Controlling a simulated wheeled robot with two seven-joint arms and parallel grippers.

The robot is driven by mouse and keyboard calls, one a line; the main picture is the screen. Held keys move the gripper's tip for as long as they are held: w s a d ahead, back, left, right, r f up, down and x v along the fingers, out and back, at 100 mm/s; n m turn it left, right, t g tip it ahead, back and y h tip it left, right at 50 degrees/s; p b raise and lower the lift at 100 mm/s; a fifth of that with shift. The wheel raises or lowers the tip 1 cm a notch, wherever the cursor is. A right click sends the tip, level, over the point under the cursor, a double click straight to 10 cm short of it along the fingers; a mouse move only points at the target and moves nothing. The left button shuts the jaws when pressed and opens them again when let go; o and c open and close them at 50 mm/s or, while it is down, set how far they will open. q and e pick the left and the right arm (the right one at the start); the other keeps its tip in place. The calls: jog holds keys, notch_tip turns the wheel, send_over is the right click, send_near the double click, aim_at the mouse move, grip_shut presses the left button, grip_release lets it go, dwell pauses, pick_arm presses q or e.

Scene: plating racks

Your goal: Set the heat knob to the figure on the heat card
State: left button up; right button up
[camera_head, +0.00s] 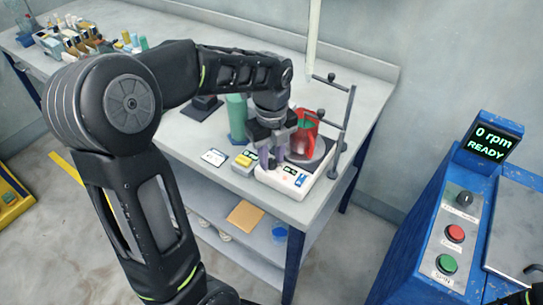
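A white hotplate (297,193) stands near the right end of the bench, with a red vessel (305,137) on its dark round top. My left gripper (273,164) points down over the hotplate's front left part. Its pale fingers hide that part, and I cannot see the heat knob or whether the fingers touch it. A small white card (214,157) lies on the bench left of the hotplate; its print is too small to read. I cannot tell if it is the heat card. My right gripper is not in view.
A yellow-topped device (244,160) sits left of the hotplate, and a green bottle (237,117) stands behind it. A metal stand (340,130) rises at the hotplate's right. A blue console (430,235) reading "0 rpm READY" stands at right.

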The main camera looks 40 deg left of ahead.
pick_arm(q)
jog(key=shift+o, duration=1.2)
